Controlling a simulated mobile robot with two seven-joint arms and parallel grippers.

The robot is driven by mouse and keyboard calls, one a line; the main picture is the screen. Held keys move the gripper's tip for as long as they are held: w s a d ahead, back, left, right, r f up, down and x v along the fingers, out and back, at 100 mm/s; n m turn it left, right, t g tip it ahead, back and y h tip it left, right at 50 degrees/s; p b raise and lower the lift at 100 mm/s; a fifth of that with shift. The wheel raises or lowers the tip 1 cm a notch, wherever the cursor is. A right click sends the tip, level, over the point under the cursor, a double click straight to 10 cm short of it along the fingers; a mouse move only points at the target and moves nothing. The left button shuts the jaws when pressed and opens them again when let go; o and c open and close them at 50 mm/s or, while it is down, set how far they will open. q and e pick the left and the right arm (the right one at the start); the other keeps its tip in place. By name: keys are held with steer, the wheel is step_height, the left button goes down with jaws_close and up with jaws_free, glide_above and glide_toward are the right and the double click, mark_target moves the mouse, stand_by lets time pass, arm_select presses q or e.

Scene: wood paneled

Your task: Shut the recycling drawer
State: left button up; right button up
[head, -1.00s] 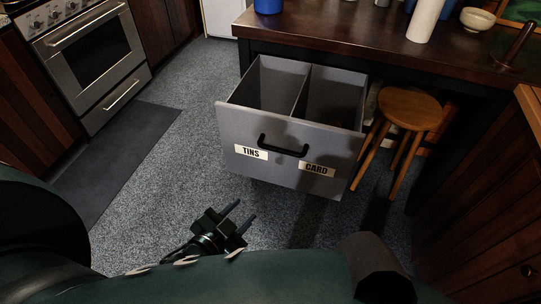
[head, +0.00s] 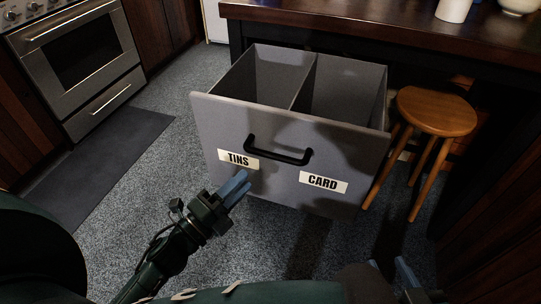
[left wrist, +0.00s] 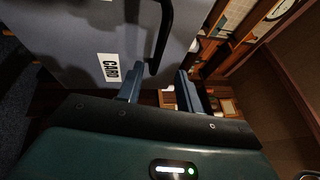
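The recycling drawer (head: 290,180) is grey and stands pulled out from under the counter, with two compartments that look empty. Its front has a black bar handle (head: 277,152), a TINS label (head: 238,160) and a CARD label (head: 323,182). My left gripper (head: 238,185) is just in front of the drawer's lower left, below the TINS label. In the left wrist view its fingers (left wrist: 158,88) are apart with nothing between them, and the handle (left wrist: 163,40) shows beyond them. My right gripper (head: 390,265) is low at the bottom edge, partly hidden, its fingers apart and empty.
A wooden stool (head: 436,112) stands close to the drawer's right side. The dark counter (head: 350,32) is above and behind. An oven (head: 80,60) and a dark mat (head: 105,155) are at the left. The carpet between mat and drawer is clear.

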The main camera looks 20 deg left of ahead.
mark_target(270, 153)
arm_select(q)
steer(key=x, duration=1)
steer(key=shift+f, duration=0.1)
jaws_close()
